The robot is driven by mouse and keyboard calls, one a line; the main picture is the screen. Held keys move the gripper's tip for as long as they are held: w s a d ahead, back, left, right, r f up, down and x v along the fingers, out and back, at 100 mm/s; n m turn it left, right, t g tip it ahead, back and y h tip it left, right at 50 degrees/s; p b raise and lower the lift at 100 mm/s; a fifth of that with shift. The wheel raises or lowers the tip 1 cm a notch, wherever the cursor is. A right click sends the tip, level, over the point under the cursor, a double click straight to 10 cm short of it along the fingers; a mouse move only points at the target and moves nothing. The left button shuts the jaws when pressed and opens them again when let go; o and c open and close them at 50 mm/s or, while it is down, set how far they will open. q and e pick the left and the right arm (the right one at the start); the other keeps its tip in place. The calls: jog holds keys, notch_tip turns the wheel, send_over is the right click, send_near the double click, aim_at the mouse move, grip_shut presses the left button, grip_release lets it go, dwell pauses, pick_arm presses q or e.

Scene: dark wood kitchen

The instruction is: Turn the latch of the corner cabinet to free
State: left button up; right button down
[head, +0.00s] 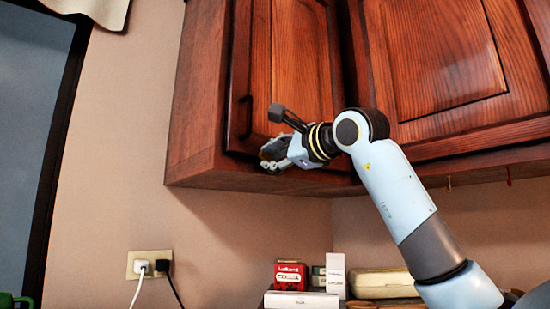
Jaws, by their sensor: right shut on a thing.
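The corner cabinet (203,90) hangs on the wall at the top middle, in dark reddish wood. Its narrow door (290,60) looks closed and has a black bar handle (243,118) near its left edge. My right gripper (268,160) comes in from the lower right and is at the door's lower edge, below the handle. Its fingers are shut on the latch, which they hide, so I cannot tell how the latch is turned. My left gripper is not in view.
A second cabinet door (440,50) is to the right. Below stand a red box (290,276), a white box (300,300) and a pale container (382,283). A wall outlet (149,264) with two plugs is at the lower left.

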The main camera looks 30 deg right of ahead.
jog(key=shift+a+f+n, duration=0.1)
jog(key=shift+f+n, duration=0.15)
jog(key=shift+n, duration=0.5)
jog(key=shift+a+f+n, duration=0.1)
jog(key=shift+f+n, duration=0.15)
jog(key=shift+n, duration=0.5)
jog(key=shift+f, duration=0.1)
jog(key=c, duration=1.3)
grip_release()
jog(key=shift+o, duration=0.2)
jog(key=shift+s, duration=0.2)
jog(key=s, duration=0.7)
jog(key=shift+d, duration=0.3)
jog(key=shift+s, duration=0.1)
